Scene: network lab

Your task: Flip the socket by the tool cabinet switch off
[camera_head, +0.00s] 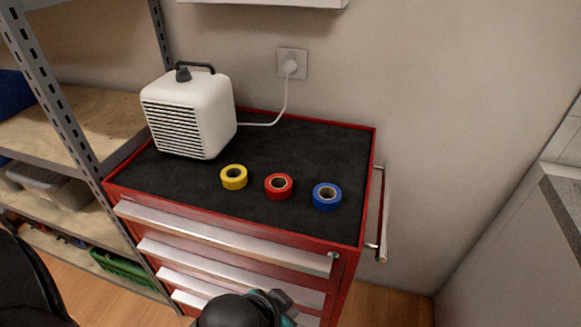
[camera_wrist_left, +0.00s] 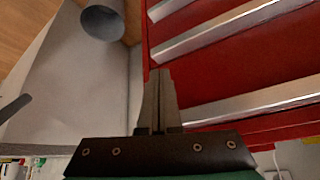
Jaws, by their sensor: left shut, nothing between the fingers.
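The socket (camera_head: 284,57) is a pale square plate on the wall behind the red tool cabinet (camera_head: 368,190). A white round plug sits in it, and its cable runs down to a white heater (camera_head: 186,112). I cannot make out the switch or its position. My left gripper (camera_head: 278,303) is low in front of the cabinet drawers, well below and apart from the socket. In the left wrist view its fingers (camera_wrist_left: 158,76) are together and empty, beside the red drawers (camera_wrist_left: 225,65). My right gripper is not in view.
Yellow (camera_head: 234,177), red (camera_head: 279,187) and blue (camera_head: 326,197) tape rolls lie along the front of the black cabinet top. A side handle (camera_head: 381,215) sticks out at the cabinet's right. Metal shelving (camera_head: 50,100) stands at the left. The wall right of the socket is clear.

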